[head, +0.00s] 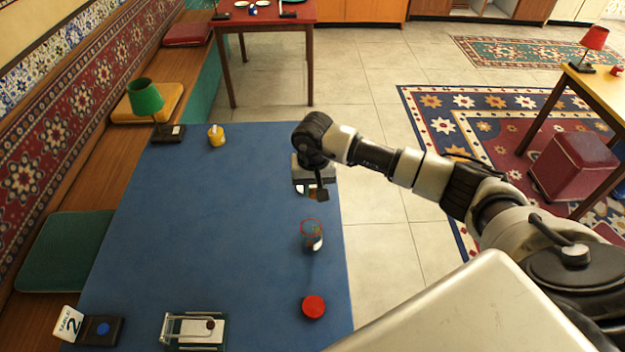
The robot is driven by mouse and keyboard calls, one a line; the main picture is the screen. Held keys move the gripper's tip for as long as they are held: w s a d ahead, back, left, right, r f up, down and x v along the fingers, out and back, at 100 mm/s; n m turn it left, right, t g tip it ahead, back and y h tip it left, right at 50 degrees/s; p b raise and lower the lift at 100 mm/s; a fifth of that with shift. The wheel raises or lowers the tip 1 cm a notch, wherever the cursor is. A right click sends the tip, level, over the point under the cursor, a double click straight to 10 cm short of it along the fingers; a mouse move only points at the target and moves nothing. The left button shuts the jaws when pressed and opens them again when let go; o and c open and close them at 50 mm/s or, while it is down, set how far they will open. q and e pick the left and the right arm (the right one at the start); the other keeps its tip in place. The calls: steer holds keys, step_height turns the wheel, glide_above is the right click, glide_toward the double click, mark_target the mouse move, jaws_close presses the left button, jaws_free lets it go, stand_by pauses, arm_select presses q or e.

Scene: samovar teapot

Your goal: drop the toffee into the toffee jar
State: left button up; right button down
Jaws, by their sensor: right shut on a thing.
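My right gripper (321,192) hangs over the right side of the blue table, pointing down. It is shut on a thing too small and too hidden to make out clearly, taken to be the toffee. A clear jar with a red rim (311,228), which looks like the toffee jar, stands open on the table, nearer to me than the gripper. The gripper is beyond the jar and apart from it. A round red lid (313,306) lies on the table in front of the jar. My left gripper is out of view.
The table's middle (220,230) is clear.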

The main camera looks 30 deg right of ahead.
mark_target(313, 197)
step_height(313, 197, down, 4)
steer(key=shift+w+f+b, duration=0.1)
steer(key=shift+f+b, duration=0.05)
steer(key=shift+b, duration=0.55)
steer(key=c, duration=0.9)
jaws_free()
step_height(313, 197, up, 10)
steer(key=b, duration=0.3)
steer(key=shift+r, duration=0.45)
